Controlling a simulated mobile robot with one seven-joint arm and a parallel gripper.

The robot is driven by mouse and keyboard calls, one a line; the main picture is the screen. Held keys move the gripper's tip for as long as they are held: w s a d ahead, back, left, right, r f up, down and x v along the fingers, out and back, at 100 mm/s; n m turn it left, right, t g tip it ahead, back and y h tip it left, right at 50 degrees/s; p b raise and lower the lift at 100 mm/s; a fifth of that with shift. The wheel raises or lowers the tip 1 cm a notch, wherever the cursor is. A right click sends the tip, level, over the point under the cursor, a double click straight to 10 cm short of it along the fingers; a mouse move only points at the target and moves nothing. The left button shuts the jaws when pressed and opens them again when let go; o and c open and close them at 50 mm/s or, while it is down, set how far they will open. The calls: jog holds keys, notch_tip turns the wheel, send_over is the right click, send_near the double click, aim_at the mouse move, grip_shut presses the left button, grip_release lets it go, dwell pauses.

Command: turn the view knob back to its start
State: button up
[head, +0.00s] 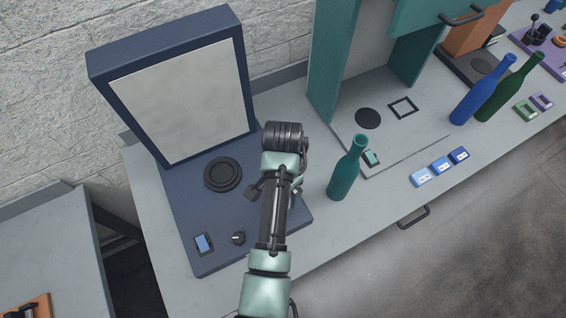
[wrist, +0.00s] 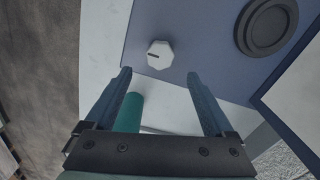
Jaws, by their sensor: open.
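A white faceted knob (wrist: 160,54) with a short dark mark sits on the blue base, near its edge, in the wrist view. In the head view my arm hides most or all of it. My gripper (wrist: 158,73) is open and empty, its fingertips apart on either side just below the knob in the wrist view. It does not hold the knob. In the head view my gripper (head: 275,193) is over the right part of the blue base (head: 190,215). A dark round knob (head: 238,239) sits near the base's front edge. I cannot tell which knob is the view knob.
A black disc (head: 222,174) lies on the base before an upright pale panel (head: 180,100). A blue switch (head: 203,244) is at front left. A teal bottle (head: 346,172) stands close right of my gripper and shows below the knob in the wrist view (wrist: 128,112).

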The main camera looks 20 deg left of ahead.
jog(key=shift+r+b, duration=0.35)
jog(key=shift+r, duration=2.15)
